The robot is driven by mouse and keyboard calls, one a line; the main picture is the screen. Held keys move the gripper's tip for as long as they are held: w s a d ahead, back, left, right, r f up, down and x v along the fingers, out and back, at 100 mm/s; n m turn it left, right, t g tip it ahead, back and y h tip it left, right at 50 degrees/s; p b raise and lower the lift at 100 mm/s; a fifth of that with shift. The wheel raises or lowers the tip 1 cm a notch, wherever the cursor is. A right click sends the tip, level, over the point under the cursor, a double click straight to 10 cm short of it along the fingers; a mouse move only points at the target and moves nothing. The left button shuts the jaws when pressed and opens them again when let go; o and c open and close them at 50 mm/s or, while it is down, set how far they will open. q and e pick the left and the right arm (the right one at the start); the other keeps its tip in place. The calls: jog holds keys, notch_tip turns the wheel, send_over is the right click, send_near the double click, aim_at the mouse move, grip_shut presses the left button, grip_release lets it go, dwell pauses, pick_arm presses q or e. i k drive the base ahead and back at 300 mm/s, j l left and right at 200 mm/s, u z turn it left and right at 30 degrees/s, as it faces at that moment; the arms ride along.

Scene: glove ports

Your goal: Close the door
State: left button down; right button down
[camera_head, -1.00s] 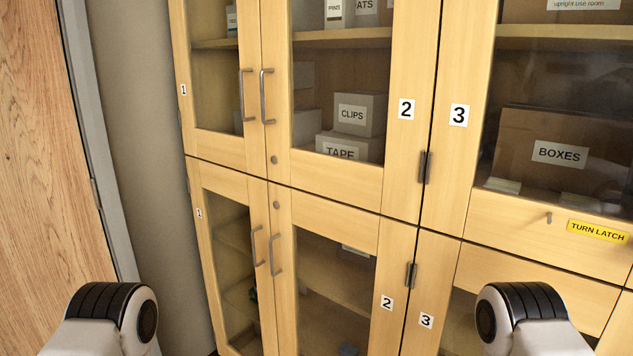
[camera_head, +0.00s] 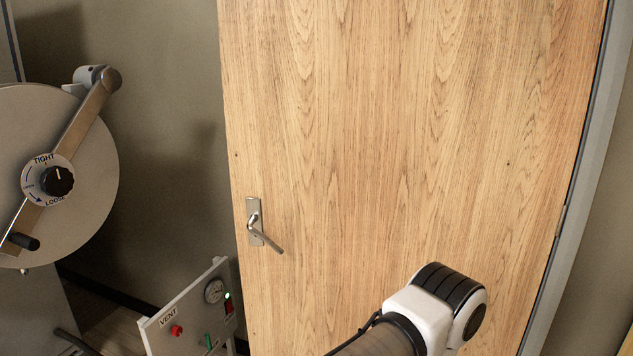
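A tall wooden door (camera_head: 400,130) fills the middle of the head view; its top and bottom are cut off. A metal lever handle (camera_head: 263,228) sits near its left edge, with the lever tilted down to the right. The door's right edge meets a grey frame (camera_head: 590,150), where a hinge shows. No frame shows along the left edge; grey wall appears beyond it, so the door looks swung open. One of my arm links is in front of the door's lower right. Neither gripper is in view.
A large round metal hatch (camera_head: 85,150) with a bar and TIGHT/LOOSE knob (camera_head: 57,181) stands at the left. Below, a panel marked VENT (camera_head: 190,312) with a gauge and buttons stands near the door's left edge. Grey wall (camera_head: 165,130) lies between hatch and door.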

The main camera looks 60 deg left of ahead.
aim_at(375, 144)
jog(key=u, duration=1.35)
